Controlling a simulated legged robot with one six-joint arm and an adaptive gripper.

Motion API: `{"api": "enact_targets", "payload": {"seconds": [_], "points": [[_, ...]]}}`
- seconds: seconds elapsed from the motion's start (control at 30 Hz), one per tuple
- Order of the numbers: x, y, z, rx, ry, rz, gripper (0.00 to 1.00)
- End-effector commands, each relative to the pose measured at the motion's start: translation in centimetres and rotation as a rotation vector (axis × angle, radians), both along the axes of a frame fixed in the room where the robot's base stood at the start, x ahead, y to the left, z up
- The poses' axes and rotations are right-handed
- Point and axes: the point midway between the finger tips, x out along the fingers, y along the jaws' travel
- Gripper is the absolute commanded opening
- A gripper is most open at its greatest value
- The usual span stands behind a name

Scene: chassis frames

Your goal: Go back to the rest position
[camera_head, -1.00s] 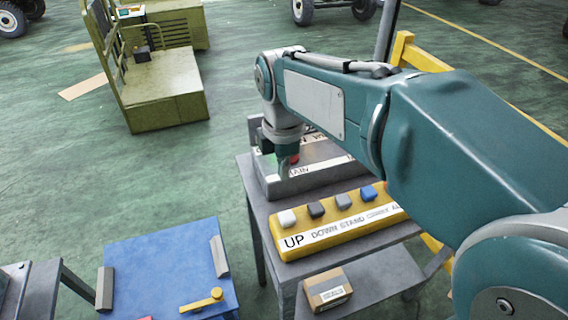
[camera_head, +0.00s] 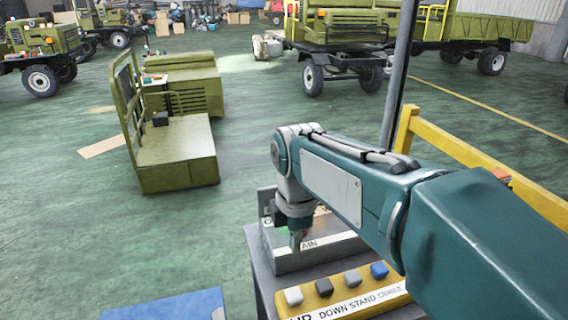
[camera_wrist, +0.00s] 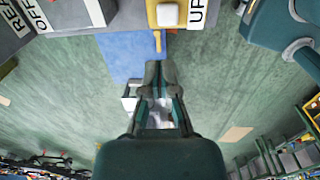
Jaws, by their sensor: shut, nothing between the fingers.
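The yellow button box (camera_head: 350,303) is in front of the grey box, with white, dark grey and blue buttons. In the wrist view the yellow box (camera_wrist: 180,4) with its white button and "UP" label is at the top. My arm hides the right part of both boxes.
A grey table (camera_head: 258,272) carries the boxes. A blue surface (camera_head: 170,305) lies at lower left. A yellow rail (camera_head: 470,155) and a dark post (camera_head: 398,80) stand behind my arm. An olive vehicle part (camera_head: 178,160) stands at left. Green floor between is open.

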Motion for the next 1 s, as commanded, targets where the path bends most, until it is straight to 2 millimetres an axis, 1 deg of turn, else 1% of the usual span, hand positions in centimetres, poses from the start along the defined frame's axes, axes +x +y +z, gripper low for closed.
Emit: {"api": "enact_targets", "payload": {"seconds": [0.07, 0.17, 0.3, 0.5, 0.8, 1.0], "points": [[-0.4, -0.5, 0.2, 0.005, -0.013, -0.049, 0.0], [-1.4, -1.7, 0.5, 0.022, -0.045, -0.184, 0.0], [-3.2, -3.9, 0.9, 0.062, -0.102, -0.442, 0.0], [-6.0, -6.6, 0.8, 0.138, -0.174, -0.809, 0.0], [-10.2, -9.9, -0.2, 0.295, -0.267, -1.346, 0.0], [-12.6, -11.5, -1.4, 0.413, -0.306, -1.655, 0.0]]}}
